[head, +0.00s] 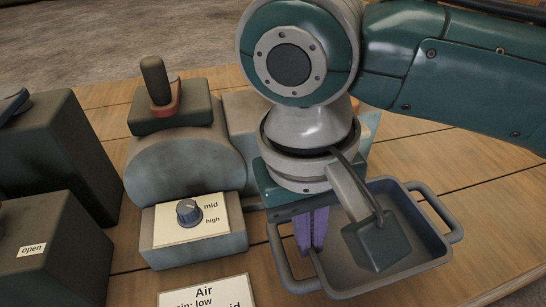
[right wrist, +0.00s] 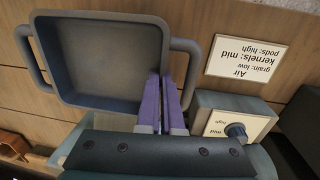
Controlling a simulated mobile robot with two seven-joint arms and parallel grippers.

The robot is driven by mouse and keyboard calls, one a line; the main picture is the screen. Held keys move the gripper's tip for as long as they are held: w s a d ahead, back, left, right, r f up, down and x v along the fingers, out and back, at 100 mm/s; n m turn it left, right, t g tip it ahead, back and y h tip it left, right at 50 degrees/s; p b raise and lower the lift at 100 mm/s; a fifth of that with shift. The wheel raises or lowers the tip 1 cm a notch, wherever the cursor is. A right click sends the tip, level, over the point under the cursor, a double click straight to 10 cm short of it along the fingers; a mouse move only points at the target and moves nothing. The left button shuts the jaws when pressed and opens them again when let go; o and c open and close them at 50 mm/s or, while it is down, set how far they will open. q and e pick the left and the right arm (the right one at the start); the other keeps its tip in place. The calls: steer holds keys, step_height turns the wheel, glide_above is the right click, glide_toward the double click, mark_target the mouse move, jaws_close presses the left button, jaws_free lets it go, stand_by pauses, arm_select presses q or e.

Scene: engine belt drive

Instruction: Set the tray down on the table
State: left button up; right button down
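The tray (head: 430,235) is a grey, shallow, rectangular pan with a looped handle at each end. It is at the right in the head view, and its inside looks empty where it shows. In the right wrist view the tray (right wrist: 110,60) fills the upper left. My right gripper (head: 312,245) has purple fingers close together, pointing down at the tray's left wall beside the handle. In the right wrist view the fingers (right wrist: 161,78) appear shut on that wall. The wooden table (head: 490,205) lies under the tray; any gap between them cannot be told. My left gripper is out of view.
Left of the tray stands a grey machine (head: 185,165) with a lever (head: 155,80) and a knob (head: 189,211). A printed card (head: 205,293) lies in front of it. Dark boxes (head: 65,250) stand at the far left. Bare table shows right of the tray.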

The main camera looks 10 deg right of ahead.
step_height(320, 180, down, 4)
steer(key=shift+f+b, duration=0.25)
steer(key=shift+b, duration=0.55)
steer(key=shift+f, duration=0.2)
steer(key=shift+f, duration=0.1)
steer(key=c, duration=1.1)
jaws_free()
